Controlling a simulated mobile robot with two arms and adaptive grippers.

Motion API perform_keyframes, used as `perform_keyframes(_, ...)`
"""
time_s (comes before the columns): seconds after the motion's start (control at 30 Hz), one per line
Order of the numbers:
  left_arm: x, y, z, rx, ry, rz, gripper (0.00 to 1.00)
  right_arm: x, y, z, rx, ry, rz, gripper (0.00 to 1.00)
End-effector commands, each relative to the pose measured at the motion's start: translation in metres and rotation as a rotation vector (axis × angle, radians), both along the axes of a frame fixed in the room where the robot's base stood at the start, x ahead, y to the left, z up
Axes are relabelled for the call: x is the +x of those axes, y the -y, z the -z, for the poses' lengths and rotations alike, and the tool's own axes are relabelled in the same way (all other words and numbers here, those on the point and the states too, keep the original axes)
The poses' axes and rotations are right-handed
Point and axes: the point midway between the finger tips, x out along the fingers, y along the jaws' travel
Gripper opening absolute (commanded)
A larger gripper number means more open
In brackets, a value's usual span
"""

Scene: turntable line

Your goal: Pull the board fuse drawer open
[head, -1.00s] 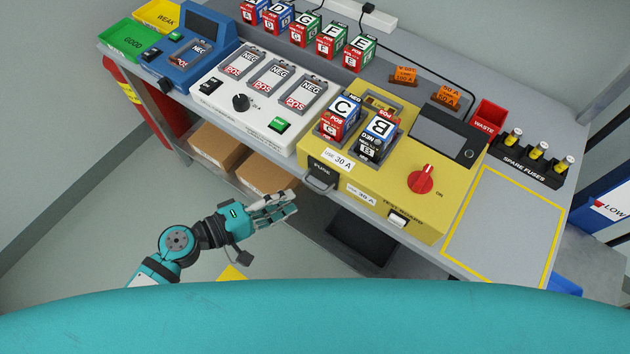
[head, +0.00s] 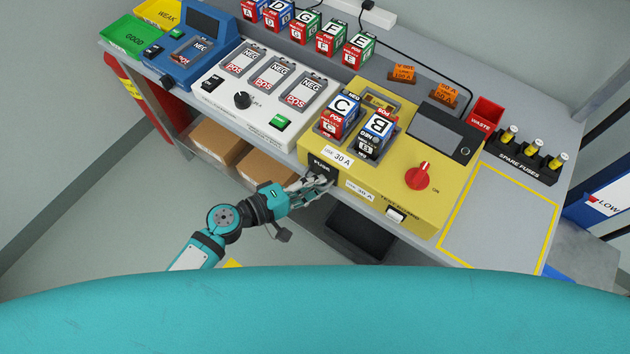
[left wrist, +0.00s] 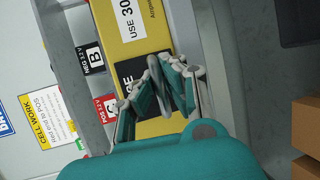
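The yellow test board (head: 452,188) stands at the front of the bench. Its fuse drawer front (head: 322,166) is a black panel marked FUSE on the left front face, and looks flush with the board. It also shows in the left wrist view (left wrist: 127,72). My left gripper (head: 322,181) is at the drawer's grey handle (left wrist: 159,88), with fingers on either side of it. The fingertips lie close together around the handle; I cannot tell whether they press on it. In the head view the gripper hides most of the handle. My right gripper is not in view.
Cells C (head: 341,105) and B (head: 377,125) sit on the board, near a red knob (head: 420,175). A white charger (head: 235,115) stands to the left. Cardboard boxes (head: 214,142) are on the shelf below. Spare fuses (head: 532,152) stand at the right.

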Motion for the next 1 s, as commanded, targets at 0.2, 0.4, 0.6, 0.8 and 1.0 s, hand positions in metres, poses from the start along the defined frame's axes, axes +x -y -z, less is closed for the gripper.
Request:
perform_keyframes(0.2, 0.000, 0.000, -0.001, -0.002, 0.001, 0.000, 0.00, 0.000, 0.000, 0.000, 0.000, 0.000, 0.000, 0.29)
perform_keyframes(0.4, 0.001, 0.000, -0.002, -0.003, 0.001, 0.000, 0.00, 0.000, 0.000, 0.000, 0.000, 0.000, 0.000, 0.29)
perform_keyframes(0.6, -0.017, -0.013, 0.003, -0.003, -0.001, -0.002, 0.00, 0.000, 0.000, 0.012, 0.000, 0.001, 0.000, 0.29)
perform_keyframes(0.8, -0.047, -0.035, 0.003, -0.004, -0.001, -0.003, 0.00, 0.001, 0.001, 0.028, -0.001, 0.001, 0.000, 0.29)
perform_keyframes(1.0, -0.054, -0.040, -0.003, -0.006, 0.001, -0.003, 0.00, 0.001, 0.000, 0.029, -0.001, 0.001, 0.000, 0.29)
